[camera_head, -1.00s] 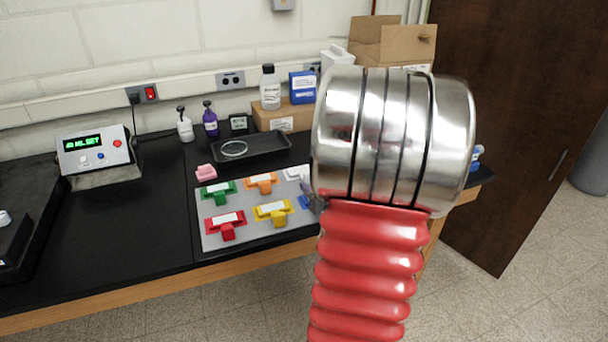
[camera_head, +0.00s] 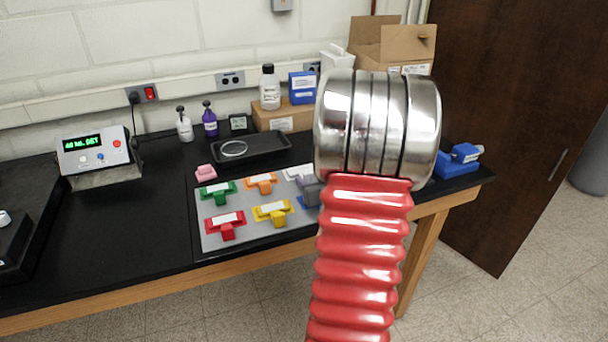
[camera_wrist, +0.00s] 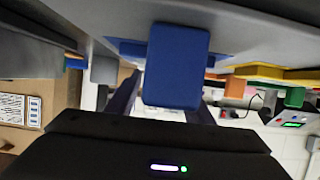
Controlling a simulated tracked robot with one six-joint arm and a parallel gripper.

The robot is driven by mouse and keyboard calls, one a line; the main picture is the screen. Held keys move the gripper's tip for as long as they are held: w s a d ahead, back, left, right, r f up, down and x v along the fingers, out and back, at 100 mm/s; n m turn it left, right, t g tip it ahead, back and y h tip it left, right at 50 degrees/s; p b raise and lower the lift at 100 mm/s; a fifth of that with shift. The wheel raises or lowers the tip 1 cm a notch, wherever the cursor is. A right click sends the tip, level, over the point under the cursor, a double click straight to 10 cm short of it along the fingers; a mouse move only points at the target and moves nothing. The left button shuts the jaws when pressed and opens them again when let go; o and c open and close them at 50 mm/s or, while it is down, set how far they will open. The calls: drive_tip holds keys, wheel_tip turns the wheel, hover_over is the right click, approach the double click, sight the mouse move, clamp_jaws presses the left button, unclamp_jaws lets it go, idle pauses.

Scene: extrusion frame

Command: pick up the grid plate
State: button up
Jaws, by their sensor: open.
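Several coloured T-shaped pieces with pale labels lie on a grey mat (camera_head: 250,240): green (camera_head: 217,192), orange (camera_head: 261,182), red (camera_head: 226,222) and yellow (camera_head: 272,212). A blue piece (camera_head: 301,202) and a white piece (camera_head: 296,173) are partly hidden by my arm. I cannot tell which piece is the grid plate. In the wrist view, the blue piece's block (camera_wrist: 177,62) is close, between the two dark fingers of my gripper (camera_wrist: 160,105). The fingers stand apart, not closed on it. In the head view, my gripper (camera_head: 309,190) is mostly hidden behind my arm.
A black tray (camera_head: 270,153) and a pink piece (camera_head: 205,173) lie behind the mat. Bottles and boxes stand along the wall. A control box (camera_head: 94,150) is at left, a blue device (camera_head: 458,161) at right. Black bench top (camera_head: 130,230) left of the mat is clear.

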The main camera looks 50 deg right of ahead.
drive_tip(key=shift+x, duration=1.45)
drive_tip(key=shift+c, duration=0.6)
drive_tip(key=c, duration=1)
drive_tip(key=shift+r, duration=0.15)
wheel_tip(320, 180, up, 10)
drive_tip(key=shift+f, duration=0.1)
